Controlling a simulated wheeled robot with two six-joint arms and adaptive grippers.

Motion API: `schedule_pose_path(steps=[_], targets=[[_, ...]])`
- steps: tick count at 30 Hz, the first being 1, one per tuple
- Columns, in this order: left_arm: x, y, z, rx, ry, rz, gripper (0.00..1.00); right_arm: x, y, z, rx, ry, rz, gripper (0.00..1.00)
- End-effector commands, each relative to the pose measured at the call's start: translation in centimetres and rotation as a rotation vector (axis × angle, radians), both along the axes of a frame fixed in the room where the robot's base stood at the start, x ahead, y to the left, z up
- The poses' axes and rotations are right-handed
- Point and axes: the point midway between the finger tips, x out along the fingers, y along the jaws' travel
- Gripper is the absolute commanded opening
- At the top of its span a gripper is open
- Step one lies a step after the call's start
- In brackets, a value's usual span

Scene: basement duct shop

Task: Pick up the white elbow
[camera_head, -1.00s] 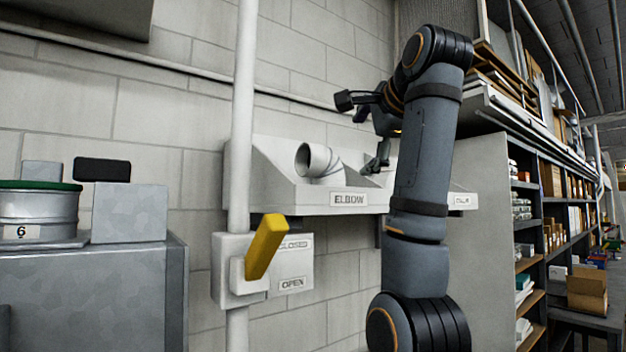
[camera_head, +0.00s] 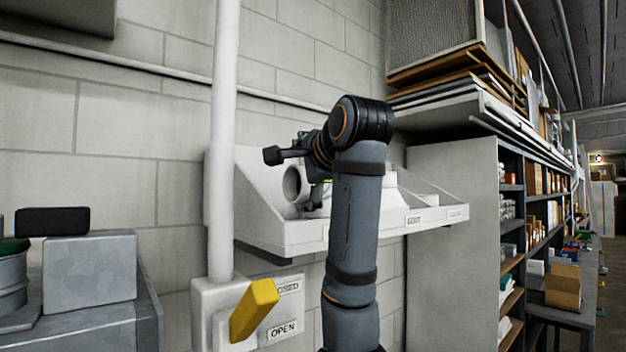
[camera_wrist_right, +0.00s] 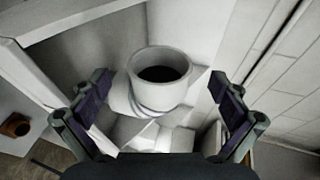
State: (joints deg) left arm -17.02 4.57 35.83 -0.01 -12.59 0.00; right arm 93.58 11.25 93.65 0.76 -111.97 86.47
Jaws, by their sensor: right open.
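The white elbow (camera_head: 292,184) sits in the left part of a white wall bin, partly hidden by my right arm in the head view. In the right wrist view the elbow (camera_wrist_right: 158,82) shows its round open mouth facing the camera, between the two fingers. My right gripper (camera_wrist_right: 160,98) is open, with one finger on each side of the elbow and visible gaps. In the head view my right gripper (camera_head: 318,196) is small and partly covered by its own arm, near the elbow. My left gripper is not in view.
The white bin (camera_head: 285,235) is fixed to the block wall and has a raised front lip. A pipe (camera_head: 225,120) and a yellow lever (camera_head: 254,310) stand to its left. A grey metal box (camera_head: 90,272) is at left; shelves (camera_head: 515,260) are at right.

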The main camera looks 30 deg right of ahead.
Motion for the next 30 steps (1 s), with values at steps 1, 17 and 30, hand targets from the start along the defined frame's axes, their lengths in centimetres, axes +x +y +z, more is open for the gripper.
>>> schedule_pose_path(steps=[1, 17, 30], targets=[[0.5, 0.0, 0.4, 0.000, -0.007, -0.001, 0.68, 0.2, 0.0, 0.1, 0.000, 0.000, 0.000, 0.99], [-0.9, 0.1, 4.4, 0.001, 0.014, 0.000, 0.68, 5.0, -1.6, -1.3, 0.000, 0.000, -0.001, 0.99], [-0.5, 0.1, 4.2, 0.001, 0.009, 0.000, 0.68, 5.1, -1.5, -1.5, 0.000, -0.001, 0.000, 0.67]])
